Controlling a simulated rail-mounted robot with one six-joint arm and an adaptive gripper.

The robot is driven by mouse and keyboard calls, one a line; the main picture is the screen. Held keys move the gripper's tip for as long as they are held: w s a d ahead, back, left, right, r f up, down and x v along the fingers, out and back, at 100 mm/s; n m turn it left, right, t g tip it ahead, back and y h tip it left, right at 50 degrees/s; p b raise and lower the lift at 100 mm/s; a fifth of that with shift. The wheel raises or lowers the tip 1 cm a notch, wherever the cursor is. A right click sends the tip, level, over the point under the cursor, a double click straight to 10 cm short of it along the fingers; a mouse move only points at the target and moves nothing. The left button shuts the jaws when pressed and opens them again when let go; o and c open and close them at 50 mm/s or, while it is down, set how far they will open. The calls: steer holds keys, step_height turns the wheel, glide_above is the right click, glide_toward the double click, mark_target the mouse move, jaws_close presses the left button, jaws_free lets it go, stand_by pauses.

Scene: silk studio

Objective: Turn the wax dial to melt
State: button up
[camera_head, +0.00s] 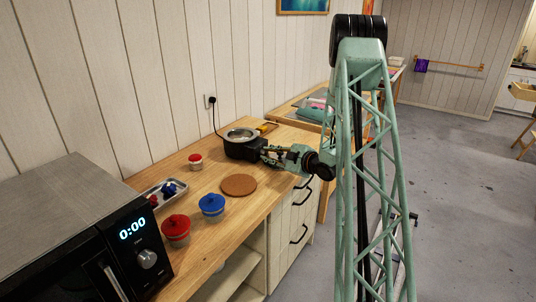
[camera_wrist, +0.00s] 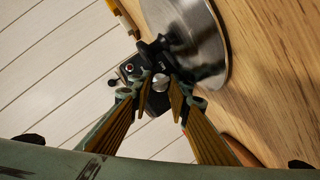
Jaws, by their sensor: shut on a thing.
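The wax warmer (camera_head: 240,150) is a black unit with a silver pan (camera_head: 241,134), standing at the back of the wooden counter. In the wrist view the steel pan (camera_wrist: 190,40) fills the top middle. The wax dial (camera_wrist: 160,82) is a small silver knob on the warmer's black front, beside a small red light (camera_wrist: 129,68). My gripper (camera_head: 268,153) reaches the warmer from the right. In the wrist view my gripper (camera_wrist: 160,88) has its fingertips closed around the dial. The dial's markings and pointer are too small to read.
A brown round mat (camera_head: 239,184), a blue-lidded pot (camera_head: 212,206) and a red-lidded pot (camera_head: 176,229) stand nearer on the counter (camera_head: 265,186). A small red-lidded jar (camera_head: 195,161), a metal tray (camera_head: 150,191) and a microwave (camera_head: 130,255) are at left.

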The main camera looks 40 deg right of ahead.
steer(key=m+p, duration=0.1)
steer(key=m+y+p, duration=0.1)
steer(key=shift+d+r+g+p, duration=0.2)
steer(key=shift+g+p, duration=0.1)
steer(key=shift+g, duration=0.1)
steer(key=shift+m+g+y+p, duration=0.3)
steer(key=shift+m+y+p, duration=0.2)
steer(key=shift+m+p, duration=0.7)
steer(key=shift+f, duration=0.1)
steer(key=o, duration=0.6)
steer(key=shift+c, duration=0.2)
steer(key=shift+v, duration=5.95)
steer(key=shift+d+f, duration=0.1)
